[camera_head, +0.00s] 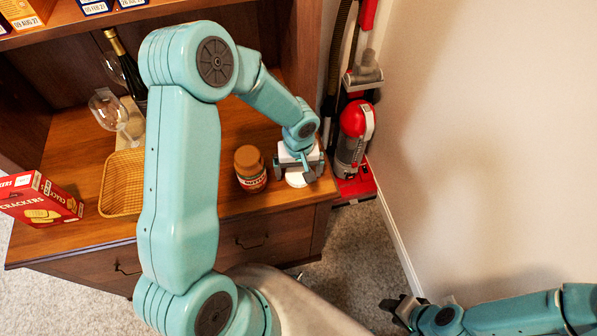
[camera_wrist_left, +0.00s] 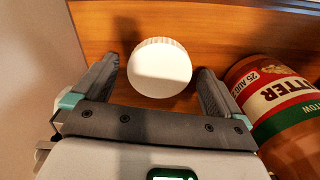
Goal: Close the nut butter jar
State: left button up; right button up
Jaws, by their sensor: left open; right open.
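The nut butter jar (camera_head: 249,169) stands upright on the wooden counter, with brown contents and a red, white and green label. Its side also shows at the right of the left wrist view (camera_wrist_left: 282,105). A round white lid (camera_wrist_left: 160,68) with a ridged edge lies on the counter to the right of the jar; part of it shows in the head view (camera_head: 296,179). My left gripper (camera_head: 297,172) is open, with its fingers (camera_wrist_left: 156,88) on either side of the lid and a gap to each. My right gripper (camera_head: 396,306) is open and empty, low at the right, away from the counter.
A wicker basket (camera_head: 122,184), a red cracker box (camera_head: 40,198), a wine glass (camera_head: 108,110) and a dark bottle (camera_head: 124,62) stand left on the counter. A red vacuum cleaner (camera_head: 353,130) stands beyond the counter's right end. The counter's front edge is close to the jar.

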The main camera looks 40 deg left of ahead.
aim_at(299, 173)
pick_arm(q)
jog(key=shift+w, duration=0.1)
jog(key=c, duration=1)
jog(key=shift+r, duration=0.1)
jog(key=shift+c, duration=0.2)
notch_tip(299, 173, up, 20)
